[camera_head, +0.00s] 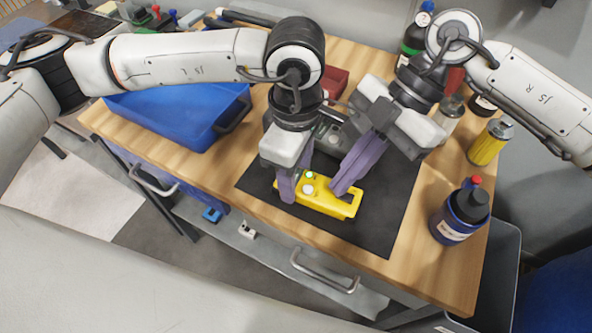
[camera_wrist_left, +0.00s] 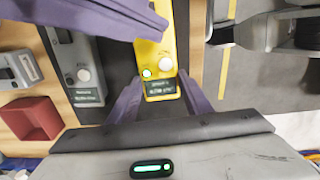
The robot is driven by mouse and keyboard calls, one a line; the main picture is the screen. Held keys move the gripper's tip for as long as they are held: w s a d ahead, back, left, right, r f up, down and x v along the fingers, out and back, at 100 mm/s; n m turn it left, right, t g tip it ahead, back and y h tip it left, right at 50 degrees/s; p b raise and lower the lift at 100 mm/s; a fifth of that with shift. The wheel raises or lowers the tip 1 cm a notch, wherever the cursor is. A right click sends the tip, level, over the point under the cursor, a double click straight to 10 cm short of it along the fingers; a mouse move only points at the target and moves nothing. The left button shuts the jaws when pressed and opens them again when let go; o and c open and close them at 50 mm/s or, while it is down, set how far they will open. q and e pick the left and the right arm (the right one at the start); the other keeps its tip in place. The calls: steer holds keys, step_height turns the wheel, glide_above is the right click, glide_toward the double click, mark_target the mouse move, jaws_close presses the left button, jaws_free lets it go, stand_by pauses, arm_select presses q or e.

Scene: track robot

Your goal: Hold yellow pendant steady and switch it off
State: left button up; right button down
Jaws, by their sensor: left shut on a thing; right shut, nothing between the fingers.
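The yellow pendant (camera_head: 322,202) lies on the black mat (camera_head: 386,222). It has a white round knob and a lit green light, and both also show on the yellow pendant in the left wrist view (camera_wrist_left: 154,52). My left gripper (camera_head: 288,192) is shut on the labelled end of the pendant, with one purple finger on each side (camera_wrist_left: 160,96). My right gripper (camera_head: 338,190) is shut and empty. Its purple fingers slant down over the pendant beside the knob; I cannot tell whether they touch it. They hide part of the pendant in both views.
Grey devices (camera_wrist_left: 76,62) lie beside the pendant, with a dark red box (camera_wrist_left: 32,122) near them. A blue bin (camera_head: 190,112) stands left on the wooden table. A blue bottle (camera_head: 462,215) and a yellow can (camera_head: 490,142) stand right. The front of the mat is clear.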

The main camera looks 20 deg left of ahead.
steer(key=shift+f, duration=0.2)
steer(key=shift+f, duration=0.4)
steer(key=shift+r, duration=3.05)
arm_select(q)
steer(key=o, duration=1.5)
